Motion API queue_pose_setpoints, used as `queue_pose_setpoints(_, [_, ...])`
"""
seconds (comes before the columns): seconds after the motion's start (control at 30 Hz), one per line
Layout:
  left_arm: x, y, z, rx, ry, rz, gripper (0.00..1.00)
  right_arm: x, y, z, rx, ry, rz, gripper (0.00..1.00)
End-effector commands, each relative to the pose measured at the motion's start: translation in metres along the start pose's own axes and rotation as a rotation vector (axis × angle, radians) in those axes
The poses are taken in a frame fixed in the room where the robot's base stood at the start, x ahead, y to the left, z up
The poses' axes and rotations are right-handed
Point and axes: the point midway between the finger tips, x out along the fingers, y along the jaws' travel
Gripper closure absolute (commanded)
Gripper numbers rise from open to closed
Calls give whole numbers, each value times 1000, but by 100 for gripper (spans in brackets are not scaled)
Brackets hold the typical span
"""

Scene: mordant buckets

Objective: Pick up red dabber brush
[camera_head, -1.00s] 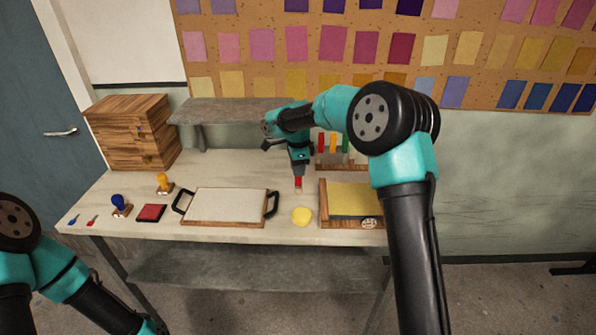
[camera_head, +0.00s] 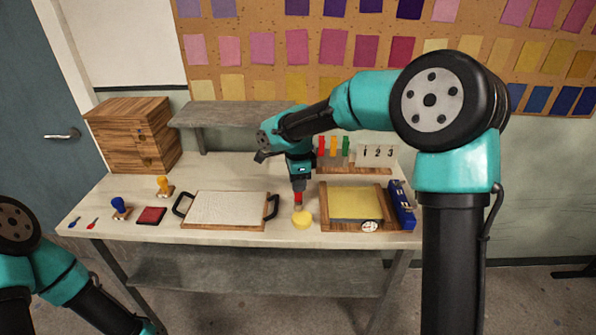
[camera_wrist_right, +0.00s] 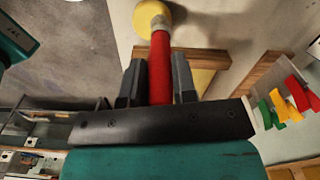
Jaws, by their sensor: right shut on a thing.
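The red dabber brush (camera_wrist_right: 160,65) is between the two fingers of my right gripper (camera_wrist_right: 157,78) in the right wrist view, and the gripper is shut on it. In the head view the red brush (camera_head: 298,197) hangs upright below my right gripper (camera_head: 299,184). Its pale tip is just above or touching the round yellow pad (camera_head: 303,219); I cannot tell which. The yellow pad also shows behind the tip in the right wrist view (camera_wrist_right: 172,13). My left arm is at the lower left, and its gripper fingers are not clearly visible.
A tray with black handles (camera_head: 225,208) lies left of the brush. A wooden frame with a yellow sheet (camera_head: 353,203) lies right, beside a blue object (camera_head: 402,203). Blue and yellow stamps, a red pad (camera_head: 151,215) and small red and blue items are at the left. Coloured tags stand behind.

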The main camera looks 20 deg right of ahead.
Motion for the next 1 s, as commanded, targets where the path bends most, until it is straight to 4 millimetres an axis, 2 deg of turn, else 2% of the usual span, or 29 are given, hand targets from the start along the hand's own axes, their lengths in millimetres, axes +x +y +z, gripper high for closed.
queue_pose_setpoints(0.1, [0, 0, 0, 0, 0, 0, 57, -3, 24, 5, -2, 0, 0, 98])
queue_pose_setpoints(0.33, [0, 0, 0, 0, 0, 0, 57, -5, 48, 11, 0, 0, 1, 98])
queue_pose_setpoints(1.0, [0, 0, 0, 0, 0, 0, 57, -8, 48, 10, 1, 0, -1, 98])
